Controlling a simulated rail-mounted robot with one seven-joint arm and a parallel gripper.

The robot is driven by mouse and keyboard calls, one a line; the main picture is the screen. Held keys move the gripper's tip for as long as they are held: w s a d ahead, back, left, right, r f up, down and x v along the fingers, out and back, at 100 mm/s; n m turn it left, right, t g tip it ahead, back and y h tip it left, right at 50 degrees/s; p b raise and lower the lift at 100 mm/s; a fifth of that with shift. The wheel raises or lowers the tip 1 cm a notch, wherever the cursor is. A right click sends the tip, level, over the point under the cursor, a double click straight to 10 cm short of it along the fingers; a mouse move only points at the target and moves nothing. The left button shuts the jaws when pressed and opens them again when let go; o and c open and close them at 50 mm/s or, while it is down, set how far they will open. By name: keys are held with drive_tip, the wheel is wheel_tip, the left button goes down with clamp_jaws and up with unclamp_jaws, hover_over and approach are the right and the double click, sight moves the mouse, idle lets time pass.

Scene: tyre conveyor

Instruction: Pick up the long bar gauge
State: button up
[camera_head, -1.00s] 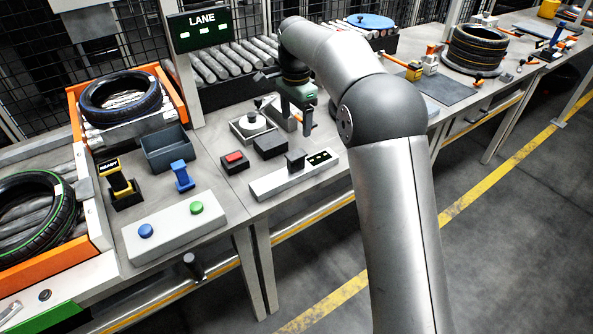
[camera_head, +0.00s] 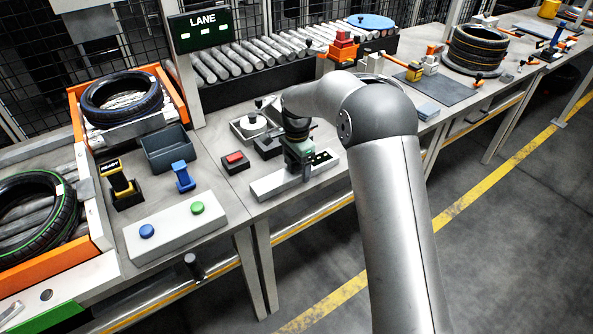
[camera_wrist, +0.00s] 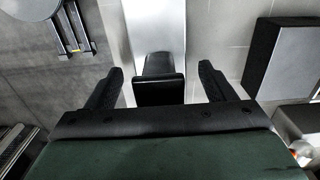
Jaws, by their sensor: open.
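The long bar gauge (camera_head: 268,188) is a pale grey bar with a dark grip block and a small lit display at its right end. It lies on the bench in the head view. My gripper (camera_head: 300,176) is low over its middle and hides the grip block there. In the wrist view, the bar (camera_wrist: 156,24) runs up the picture and its black grip block (camera_wrist: 159,88) stands between the two open fingers of my gripper (camera_wrist: 161,78). Gaps show on both sides of the block.
A red-button box (camera_head: 235,161) and a black block (camera_head: 264,148) sit close behind the bar. A round gauge on a tray (camera_head: 250,124) stands farther back. A grey two-button panel (camera_head: 172,232) is to the left. The bench's front edge is near the bar.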

drive_tip(key=shift+f, duration=0.85)
drive_tip(key=shift+w+r, duration=0.1)
drive_tip(key=c, duration=1.4)
drive_tip(key=shift+r, duration=0.1)
